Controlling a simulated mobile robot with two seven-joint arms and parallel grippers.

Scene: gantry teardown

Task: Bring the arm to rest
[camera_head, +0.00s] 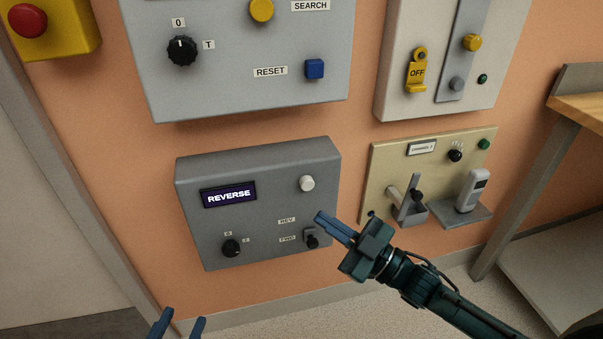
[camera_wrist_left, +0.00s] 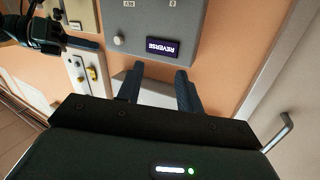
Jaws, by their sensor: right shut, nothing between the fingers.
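My right gripper (camera_head: 322,218) reaches in from the lower right. Its fingers are shut with nothing between them, pointing up and left in front of the grey control box (camera_head: 262,188). The fingertips lie up and right of the REV/FWD switch (camera_head: 311,238) in the picture; whether they touch the box I cannot tell. My left gripper (camera_head: 181,323) shows only as two spread fingertips at the bottom edge. In the left wrist view my left gripper (camera_wrist_left: 160,76) is open and empty, below the REVERSE display, and my right gripper (camera_wrist_left: 85,44) shows at the left.
The REVERSE display (camera_head: 229,195) is lit. A larger panel (camera_head: 235,50) hangs above, a beige panel (camera_head: 380,160) with a lever and a handset holder is at right. A wooden-topped bench (camera_head: 585,105) stands far right. Bare orange wall separates the panels.

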